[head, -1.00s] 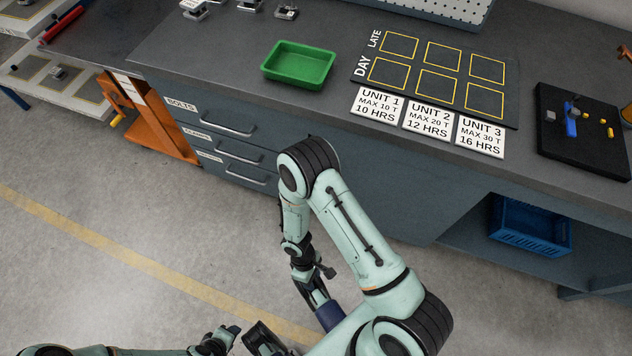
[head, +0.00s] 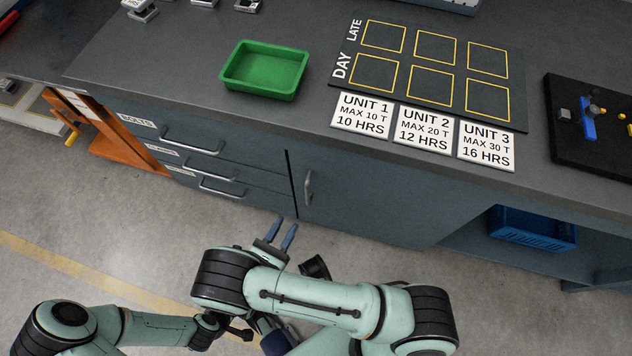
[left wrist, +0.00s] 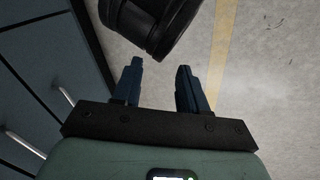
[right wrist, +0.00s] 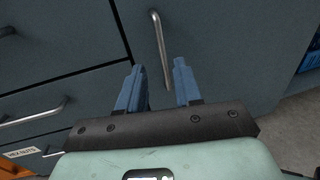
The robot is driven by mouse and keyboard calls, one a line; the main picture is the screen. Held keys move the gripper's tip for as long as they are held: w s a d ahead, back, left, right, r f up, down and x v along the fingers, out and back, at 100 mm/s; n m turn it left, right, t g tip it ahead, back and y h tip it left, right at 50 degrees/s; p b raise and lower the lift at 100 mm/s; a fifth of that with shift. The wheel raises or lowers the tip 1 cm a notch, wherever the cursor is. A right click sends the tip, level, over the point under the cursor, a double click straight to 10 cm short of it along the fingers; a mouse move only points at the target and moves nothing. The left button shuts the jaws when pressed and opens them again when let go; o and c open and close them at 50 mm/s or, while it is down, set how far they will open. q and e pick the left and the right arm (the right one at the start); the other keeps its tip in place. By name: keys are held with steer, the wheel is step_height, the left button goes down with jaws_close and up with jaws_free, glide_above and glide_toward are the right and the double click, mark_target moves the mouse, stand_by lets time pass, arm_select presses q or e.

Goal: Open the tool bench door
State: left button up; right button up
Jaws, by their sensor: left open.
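The tool bench door (head: 370,200) is the blue-grey front panel right of the drawers. It appears shut, with a dark seam along its left edge. Its upright metal handle (head: 308,190) is near that seam and also shows in the right wrist view (right wrist: 157,40). My right gripper (head: 281,232) is open and empty, in front of and below the handle. In the right wrist view its fingers (right wrist: 158,75) point at the door, with the handle's lower end between them in the picture; contact is not visible. My left gripper (left wrist: 160,72) is open and empty over the floor.
Drawers with horizontal handles (head: 192,142) are left of the door. The bench top holds a green tray (head: 262,88), a unit board (head: 430,75) and a black tool board (head: 600,165). A blue crate (head: 530,232) sits on the lower shelf at right.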

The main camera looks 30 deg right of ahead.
mark_target(306, 191)
arm_select(q)
steer(key=shift+w+a+f+t+b, duration=0.3)
steer(key=shift+w+a+f+b, duration=0.25)
steer(key=shift+w, duration=0.25)
arm_select(e)
steer(key=x, duration=1.3)
jaws_close()
